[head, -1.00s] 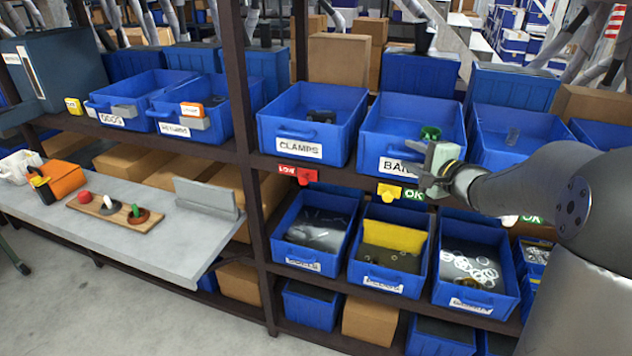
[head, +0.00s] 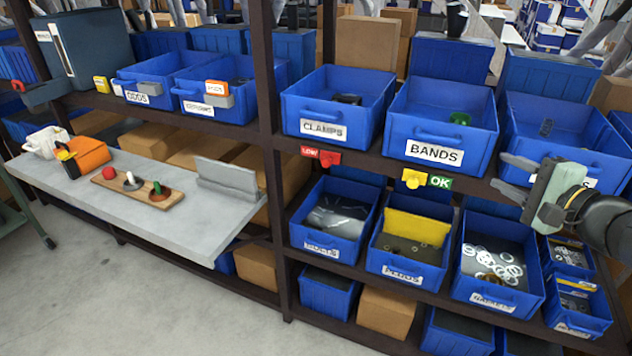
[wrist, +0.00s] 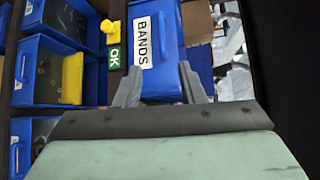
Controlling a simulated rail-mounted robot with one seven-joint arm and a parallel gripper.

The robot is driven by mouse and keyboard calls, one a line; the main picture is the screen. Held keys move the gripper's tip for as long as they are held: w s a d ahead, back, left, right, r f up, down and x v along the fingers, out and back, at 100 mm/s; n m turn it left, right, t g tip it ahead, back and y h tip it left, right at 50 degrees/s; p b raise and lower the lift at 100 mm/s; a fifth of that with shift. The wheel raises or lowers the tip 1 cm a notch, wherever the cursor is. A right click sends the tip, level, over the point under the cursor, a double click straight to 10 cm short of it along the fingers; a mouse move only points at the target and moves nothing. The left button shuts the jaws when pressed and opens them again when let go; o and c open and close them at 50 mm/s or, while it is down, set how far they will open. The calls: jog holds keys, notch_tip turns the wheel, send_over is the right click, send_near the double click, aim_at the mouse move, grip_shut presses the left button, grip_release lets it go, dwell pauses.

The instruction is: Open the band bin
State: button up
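The band bin (head: 488,138) is a blue open-topped bin with a white BANDS label (head: 434,152) and a front handle (head: 437,136). It sits on the upper shelf between the CLAMPS bin and another blue bin, with a green item (head: 460,118) inside. My gripper (head: 502,175) is in front of the shelf, right of the BANDS label, with fingers pointing left. In the wrist view my gripper (wrist: 158,72) has its fingers spread and empty, with the BANDS label (wrist: 142,42) and bin front beyond them. The fingers appear apart from the bin.
The CLAMPS bin (head: 335,105) stands left of the band bin. A blue bin (head: 565,125) to the right is partly hidden by my gripper. A yellow tag (head: 412,179) and green OK sign (head: 440,181) hang on the shelf edge. Lower bins (head: 405,240) stand below. A grey worktable (head: 180,225) is left.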

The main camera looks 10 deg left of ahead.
jog(key=s+a+f+n+g+p, duration=0.1)
jog(key=s+a+f+n+g, duration=0.5)
jog(key=s+a+f+g, duration=0.6)
jog(key=s+d+f+n+g+h+p, duration=0.2)
jog(key=s+f+n+h, duration=0.3)
jog(key=s+n+h, duration=0.5)
jog(key=w+a+n+t+h, duration=0.1)
jog(key=w+n+t+h, duration=0.3)
jog(key=w+n+h, duration=0.7)
jog(key=w+a+r+n+t+y, duration=0.25)
jog(key=w+a+n+t, duration=0.45)
jog(key=w+a+n, duration=0.5)
jog(key=w+a+n+t+y, duration=0.2)
jog(key=a+n+t+y, duration=0.4)
jog(key=a+n, duration=0.7)
jog(key=w+m+p, duration=0.1)
jog(key=w+m, duration=0.2)
jog(key=w, duration=0.7)
jog(key=shift+w+a, duration=0.15)
jog(key=shift+w, duration=0.1)
